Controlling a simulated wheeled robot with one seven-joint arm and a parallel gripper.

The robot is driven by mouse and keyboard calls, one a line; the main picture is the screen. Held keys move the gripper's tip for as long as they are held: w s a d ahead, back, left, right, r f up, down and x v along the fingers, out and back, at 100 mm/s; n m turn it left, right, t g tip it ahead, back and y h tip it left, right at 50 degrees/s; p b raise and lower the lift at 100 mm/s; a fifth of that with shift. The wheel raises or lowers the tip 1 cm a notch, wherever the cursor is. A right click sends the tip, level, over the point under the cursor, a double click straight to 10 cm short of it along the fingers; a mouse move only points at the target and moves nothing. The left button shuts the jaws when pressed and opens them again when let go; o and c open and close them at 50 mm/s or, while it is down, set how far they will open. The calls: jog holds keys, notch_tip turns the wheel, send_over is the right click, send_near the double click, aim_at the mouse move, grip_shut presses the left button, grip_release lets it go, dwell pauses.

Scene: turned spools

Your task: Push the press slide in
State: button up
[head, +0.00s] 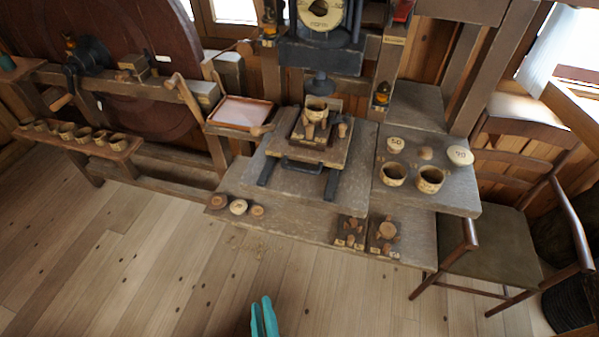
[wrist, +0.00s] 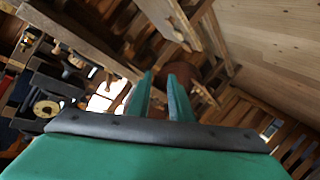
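The press slide (head: 335,158) is a wooden board in the middle of the head view. It rests on two dark rails (head: 332,186) that stick out in front of it, and has a dark bar handle (head: 303,166) at its front edge. A darker block on the slide carries a cup-like wooden piece (head: 316,112) and small pegs. The press ram (head: 321,85) hangs just behind and above that piece. My gripper (head: 264,305) has teal fingers, slightly apart and empty, over the floor well in front of the bench. The wrist view shows its fingers (wrist: 161,82) with a gap between them.
Turned cups (head: 430,180) and numbered discs (head: 460,156) stand on the right of the bench. Small discs (head: 238,207) and two peg blocks (head: 385,235) lie on the lower front step. A chair (head: 500,235) stands right. The floor (head: 170,265) in front is clear.

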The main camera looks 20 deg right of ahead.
jog(key=w+d+r+n+h, duration=0.1)
jog(key=w+n, duration=0.1)
jog(key=w, duration=0.4)
jog(key=n+g+h, duration=0.2)
jog(key=n+h, duration=0.2)
jog(key=h, duration=0.3)
send_near(297, 181)
notch_tip(297, 181, up, 4)
jog(key=shift+y, duration=0.3)
jog(key=x, duration=1)
jog(key=shift+d+f, duration=0.15)
jog(key=shift+d, duration=0.15)
grip_shut()
